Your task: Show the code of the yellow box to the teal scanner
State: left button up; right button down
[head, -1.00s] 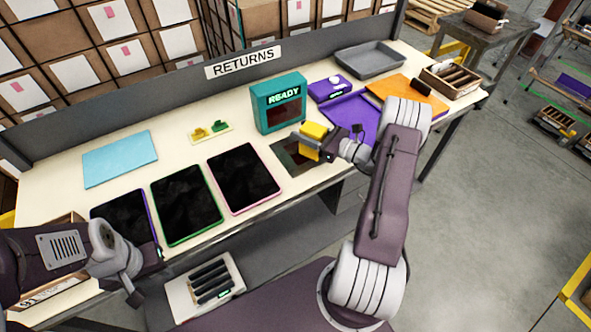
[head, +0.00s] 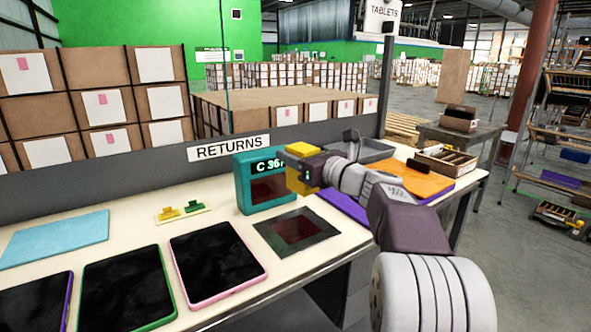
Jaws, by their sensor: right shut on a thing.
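The yellow box (head: 299,155) is held in my right gripper (head: 308,172), raised above the table close to the right side of the teal scanner (head: 243,184). The jaws are shut on it and cover part of it. I cannot see the code on the box. The teal scanner stands upright on the table, and its display reads "C 36" with the rest hidden behind the box. Its dark reddish window shows below the display. My left gripper is out of view.
A dark square plate with a reddish window (head: 297,231) lies in the tabletop before the scanner. Several tablets, such as the pink-edged one (head: 218,259), lie at the left front. A grey tray (head: 372,150) and an open wooden box (head: 445,160) stand at the right.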

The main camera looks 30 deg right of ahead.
notch_tip(320, 180, down, 7)
jog(key=b, duration=0.6)
jog(key=shift+f, duration=0.1)
dwell(0.6)
notch_tip(320, 180, up, 6)
jog(key=p, duration=0.5)
jog(key=shift+r+p, duration=0.25)
jog(key=shift+p, duration=0.05)
jog(key=shift+f, duration=0.15)
